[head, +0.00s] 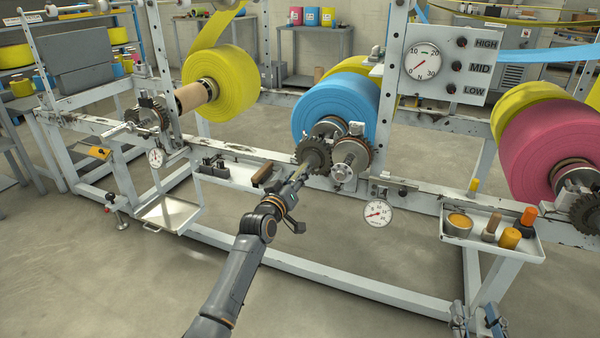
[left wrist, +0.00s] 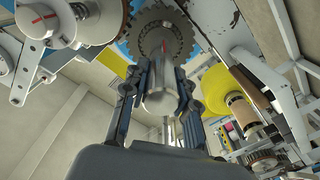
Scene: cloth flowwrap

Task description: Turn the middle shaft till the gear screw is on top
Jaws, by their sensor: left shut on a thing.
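The middle shaft carries the large blue roll (head: 335,105) and a dark toothed gear (head: 313,157) at its near end. My left gripper (head: 298,178) is at this shaft end, in front of the gear. In the left wrist view its two fingers (left wrist: 160,105) are shut on the pale metal shaft end (left wrist: 158,75), with the gear (left wrist: 168,30) just beyond. A small red mark shows on the gear's face near the shaft. I cannot make out the gear screw for certain. My right gripper (head: 475,312) shows at the bottom edge, its fingers apart and empty.
A second gear (head: 352,160) sits close to the right of the first. A dial gauge (head: 377,213) hangs below the rail. A tray of small pots (head: 490,247) is at the right, and an empty metal tray (head: 167,217) at the left. Yellow and pink rolls flank the shaft.

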